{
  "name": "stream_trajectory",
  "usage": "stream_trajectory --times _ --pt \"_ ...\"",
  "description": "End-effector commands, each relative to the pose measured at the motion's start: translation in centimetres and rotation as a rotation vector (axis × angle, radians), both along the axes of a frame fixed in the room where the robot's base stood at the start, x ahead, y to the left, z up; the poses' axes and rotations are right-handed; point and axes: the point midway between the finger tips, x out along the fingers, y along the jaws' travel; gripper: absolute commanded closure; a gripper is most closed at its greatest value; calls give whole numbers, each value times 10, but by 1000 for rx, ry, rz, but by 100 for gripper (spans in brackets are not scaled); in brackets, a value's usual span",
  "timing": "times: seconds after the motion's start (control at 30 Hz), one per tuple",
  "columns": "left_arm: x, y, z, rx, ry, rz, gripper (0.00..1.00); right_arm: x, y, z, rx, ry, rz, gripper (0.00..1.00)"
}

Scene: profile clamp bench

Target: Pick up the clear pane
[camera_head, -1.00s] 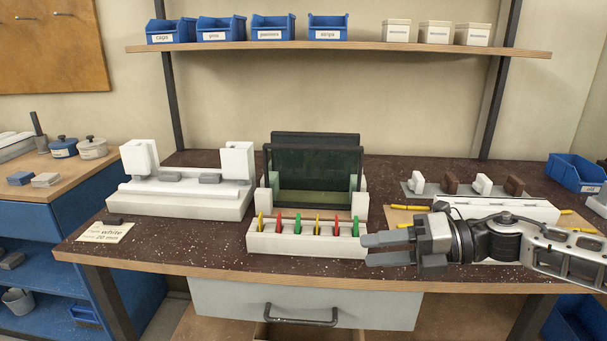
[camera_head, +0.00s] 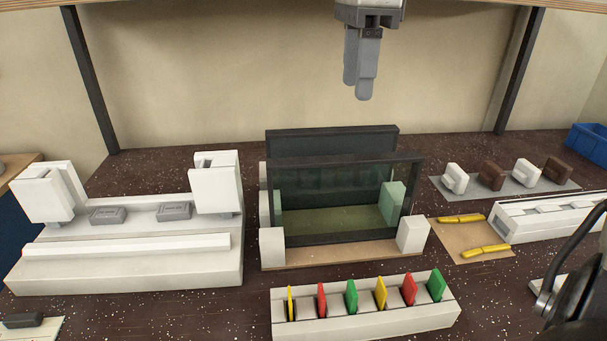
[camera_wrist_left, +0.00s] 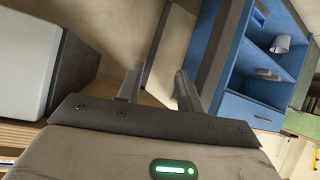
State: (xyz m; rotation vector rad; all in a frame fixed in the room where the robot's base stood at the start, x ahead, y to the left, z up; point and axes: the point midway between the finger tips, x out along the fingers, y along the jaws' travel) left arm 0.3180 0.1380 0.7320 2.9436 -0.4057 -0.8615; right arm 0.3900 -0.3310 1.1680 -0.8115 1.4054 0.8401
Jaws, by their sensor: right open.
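A see-through, greenish pane with a dark frame (camera_head: 335,200) stands upright in a white-posted rack (camera_head: 412,236) at the middle of the bench. A darker panel (camera_head: 330,141) stands behind it in the same rack. My right gripper (camera_head: 358,94) hangs from the top of the head view, fingers down, open and empty. In the picture it is above the rack, apart from both panes. My left gripper (camera_wrist_left: 158,88) shows in the left wrist view with its fingers apart and nothing between them; the pane is not in that view.
A white holder (camera_head: 365,318) with coloured tabs stands in front of the rack. A white clamp fixture (camera_head: 130,268) fills the left. Yellow-handled tools (camera_head: 461,219), brown and white clips (camera_head: 492,176) and a white profile (camera_head: 550,215) lie right. A blue cabinet (camera_wrist_left: 240,75) shows in the left wrist view.

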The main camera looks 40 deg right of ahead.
Motion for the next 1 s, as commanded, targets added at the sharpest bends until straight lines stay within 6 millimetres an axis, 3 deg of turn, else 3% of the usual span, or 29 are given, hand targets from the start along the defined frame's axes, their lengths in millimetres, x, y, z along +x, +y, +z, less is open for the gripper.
stream_trajectory --times 0.13,0.5,0.77,1.0 --pt "-6 0 -7 -3 15 0 64 -2 0 -14 -22 5 9 53" --pt "-14 -2 -16 -15 39 0 64 -2 1 -89 -18 5 7 53" --pt "-12 -3 -13 -19 30 1 64 0 1 -108 -18 4 6 53" --pt "-8 -2 -9 -16 19 2 64 6 4 -142 -16 6 6 53"
